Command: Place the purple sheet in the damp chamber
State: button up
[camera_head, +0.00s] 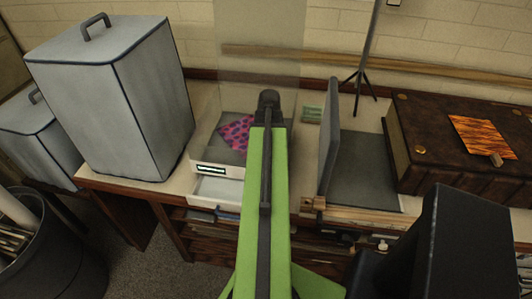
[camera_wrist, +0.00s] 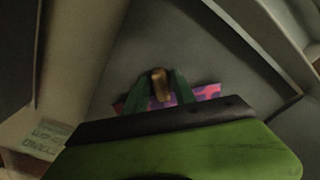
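The purple sheet (camera_head: 237,130), with a pink pattern, shows left of my arm's end, over the grey floor of an open, pale-walled box (camera_head: 217,168). The box looks like the damp chamber; a clear panel (camera_head: 230,60) stands up behind it. In the wrist view, pink and purple strips of the sheet (camera_wrist: 207,92) show beside my gripper (camera_wrist: 160,88). Its green fingers close on both sides of a small brown peg (camera_wrist: 160,76), apparently the sheet's. I cannot tell whether the sheet touches the floor. In the head view, my arm hides the fingers.
An upright grey board (camera_head: 329,135) stands close right of the box, beside a grey bed (camera_head: 370,170). Farther right, an orange sheet (camera_head: 482,136) with a wooden peg lies on a brown chest (camera_head: 440,135). A tall grey covered box (camera_head: 110,100) stands left. A small drawer (camera_head: 215,190) is open below.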

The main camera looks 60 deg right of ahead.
jog(key=shift+o, duration=0.4)
notch_tip(320, 180, up, 12)
jog(key=p, duration=1.2)
jog(key=shift+s+a+r, duration=0.2)
jog(key=shift+s, duration=0.1)
